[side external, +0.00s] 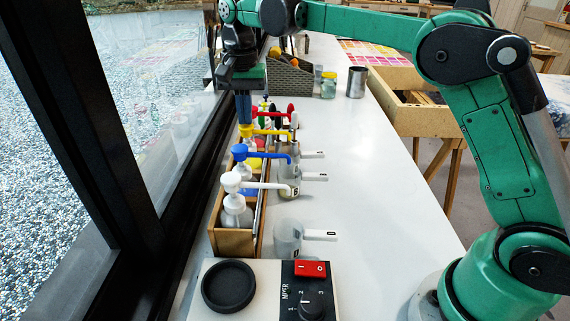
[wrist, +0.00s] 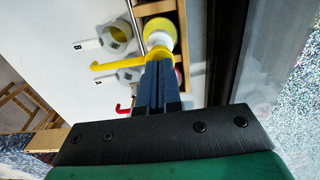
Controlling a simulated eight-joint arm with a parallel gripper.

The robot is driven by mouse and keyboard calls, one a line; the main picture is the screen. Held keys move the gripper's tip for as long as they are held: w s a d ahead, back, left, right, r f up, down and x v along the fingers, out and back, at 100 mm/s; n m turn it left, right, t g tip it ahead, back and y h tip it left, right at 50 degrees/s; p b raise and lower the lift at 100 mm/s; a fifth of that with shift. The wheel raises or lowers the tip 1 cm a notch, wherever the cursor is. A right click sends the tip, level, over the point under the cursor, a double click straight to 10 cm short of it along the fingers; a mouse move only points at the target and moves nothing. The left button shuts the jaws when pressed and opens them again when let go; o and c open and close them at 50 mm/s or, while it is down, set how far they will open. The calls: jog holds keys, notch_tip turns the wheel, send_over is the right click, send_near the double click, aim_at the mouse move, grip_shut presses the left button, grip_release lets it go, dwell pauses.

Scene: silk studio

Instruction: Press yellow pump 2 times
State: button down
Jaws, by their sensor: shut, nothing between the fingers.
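The yellow pump (side external: 268,132) stands in a row of pumps in a wooden rack, between the blue pump (side external: 252,155) and the red pump (side external: 276,113). Its spout points right, over the white counter. My gripper (side external: 244,120) is shut and empty, pointing down with its fingertips at the yellow pump's head. In the wrist view the yellow pump (wrist: 115,64) has its spout pointing left, and my shut fingers (wrist: 158,72) overlap its head. I cannot tell whether they touch it or hover just above.
A white pump (side external: 250,185) stands nearest in the rack (side external: 232,242). Clear cups with handles (side external: 289,238) stand along the rack's right side. A mixer with a red switch (side external: 310,269) is in front. A window frame (side external: 185,165) runs close on the left. The counter to the right is clear.

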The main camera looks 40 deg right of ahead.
jog(key=shift+f, duration=0.75)
jog(key=shift+r, duration=0.1)
dwell(0.4)
jog(key=shift+r, duration=0.9)
jog(key=shift+r, duration=1.5)
